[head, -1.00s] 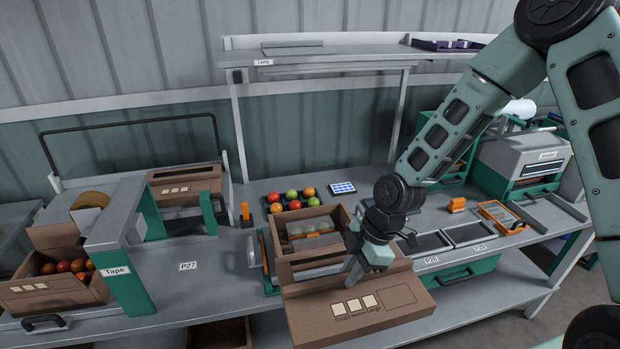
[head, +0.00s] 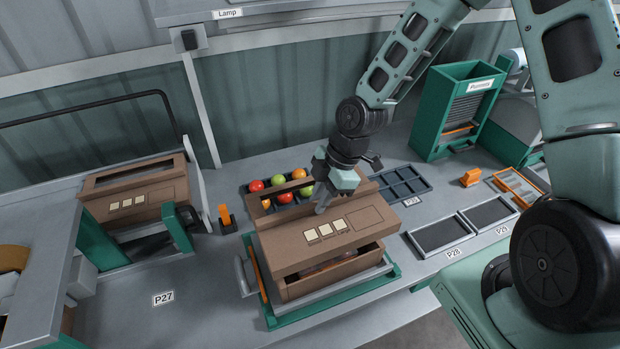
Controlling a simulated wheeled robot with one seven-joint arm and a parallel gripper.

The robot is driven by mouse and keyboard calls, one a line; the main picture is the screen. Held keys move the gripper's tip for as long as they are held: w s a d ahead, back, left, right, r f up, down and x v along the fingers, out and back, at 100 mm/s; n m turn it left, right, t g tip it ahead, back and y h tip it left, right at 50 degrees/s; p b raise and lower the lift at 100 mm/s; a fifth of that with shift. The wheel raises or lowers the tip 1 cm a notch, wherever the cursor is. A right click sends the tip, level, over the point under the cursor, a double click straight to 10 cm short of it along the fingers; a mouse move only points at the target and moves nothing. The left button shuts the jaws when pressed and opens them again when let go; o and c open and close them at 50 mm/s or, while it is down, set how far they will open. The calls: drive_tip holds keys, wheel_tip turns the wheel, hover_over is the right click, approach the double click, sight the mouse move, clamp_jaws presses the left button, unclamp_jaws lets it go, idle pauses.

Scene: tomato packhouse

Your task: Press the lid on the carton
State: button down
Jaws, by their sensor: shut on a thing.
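The lid (head: 375,219) is a brown cardboard panel with three pale labels. My gripper (head: 321,206) points down and is shut on the lid near its middle. The lid is over the open carton (head: 335,280), covering most of its top. The carton's front wall shows below the lid, with a dark gap between them and a little of the contents visible inside. The carton sits in a green-edged holder (head: 388,283) on the bench. Whether the lid's rear edge touches the carton is hidden.
A tray of tomatoes (head: 257,186) is right behind the lid. An orange-handled item (head: 226,217) stands at its left. Another lidded carton (head: 140,199) stands in the green frame at left. Empty dark pads (head: 440,234) lie at right. Bench around P27 is clear.

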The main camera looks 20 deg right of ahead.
drive_tip(key=shift+w+f, duration=0.15)
wheel_tip(320, 180, down, 6)
drive_tip(key=b, duration=0.5)
drive_tip(key=shift+f+b, duration=1.65)
drive_tip(key=shift+f, duration=0.45)
idle(1.7)
drive_tip(key=c, duration=1.3)
unclamp_jaws()
drive_tip(key=shift+c, duration=1.4)
drive_tip(key=shift+r+p, duration=3.5)
drive_tip(key=shift+r, duration=0.5)
